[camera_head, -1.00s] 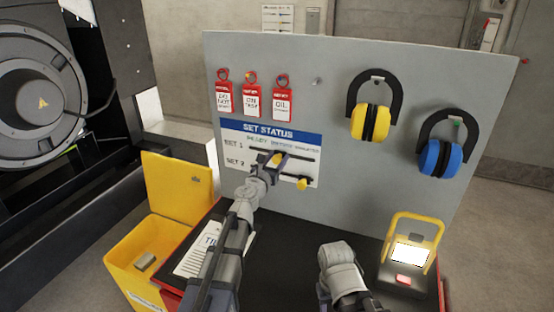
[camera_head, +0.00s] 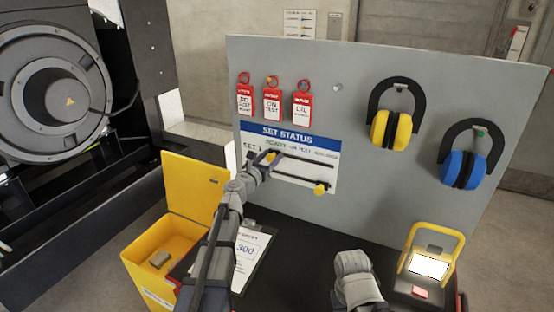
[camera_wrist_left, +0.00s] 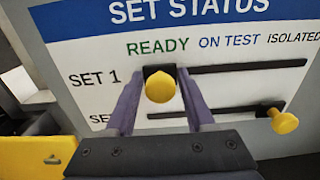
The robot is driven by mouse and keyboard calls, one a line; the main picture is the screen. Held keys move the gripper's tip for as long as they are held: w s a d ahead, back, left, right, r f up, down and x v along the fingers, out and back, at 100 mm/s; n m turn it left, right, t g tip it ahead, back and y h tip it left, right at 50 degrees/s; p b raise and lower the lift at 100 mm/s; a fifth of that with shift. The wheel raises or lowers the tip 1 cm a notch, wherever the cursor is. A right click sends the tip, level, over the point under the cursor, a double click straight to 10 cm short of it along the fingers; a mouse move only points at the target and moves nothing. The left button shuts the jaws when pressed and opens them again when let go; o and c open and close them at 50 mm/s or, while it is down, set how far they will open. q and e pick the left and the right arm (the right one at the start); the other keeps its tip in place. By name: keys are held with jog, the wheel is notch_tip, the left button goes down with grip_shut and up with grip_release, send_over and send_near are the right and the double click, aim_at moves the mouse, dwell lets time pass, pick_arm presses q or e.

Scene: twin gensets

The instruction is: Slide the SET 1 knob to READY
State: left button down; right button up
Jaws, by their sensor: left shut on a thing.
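The SET STATUS board (camera_head: 287,135) has two slots with labels READY, ON TEST and ISOLATED above. The yellow SET 1 knob (camera_wrist_left: 160,86) is at the left end of the upper slot, below the word READY (camera_wrist_left: 157,46). My left gripper (camera_wrist_left: 160,98) has its purple fingers on both sides of this knob and is shut on it. In the head view, my left gripper (camera_head: 265,162) partly covers the knob and the SET labels. My right arm shows at the lower middle of the head view, but its gripper jaws do not show.
The yellow SET 2 knob (camera_head: 320,188) sits toward the right of the lower slot. Red tags (camera_head: 272,100), yellow earmuffs (camera_head: 391,128) and blue earmuffs (camera_head: 465,168) hang on the grey panel. A yellow lamp (camera_head: 430,262) and an open yellow box (camera_head: 160,250) stand below.

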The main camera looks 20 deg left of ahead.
pick_arm(q)
jog(key=shift+a, duration=0.2)
jog(key=shift+c, duration=2.3)
grip_release()
jog(key=shift+a, duration=0.1)
jog(key=shift+s, duration=0.65)
jog(key=s+a, duration=0.1)
jog(key=s, duration=0.5)
jog(key=shift+s+a, duration=0.15)
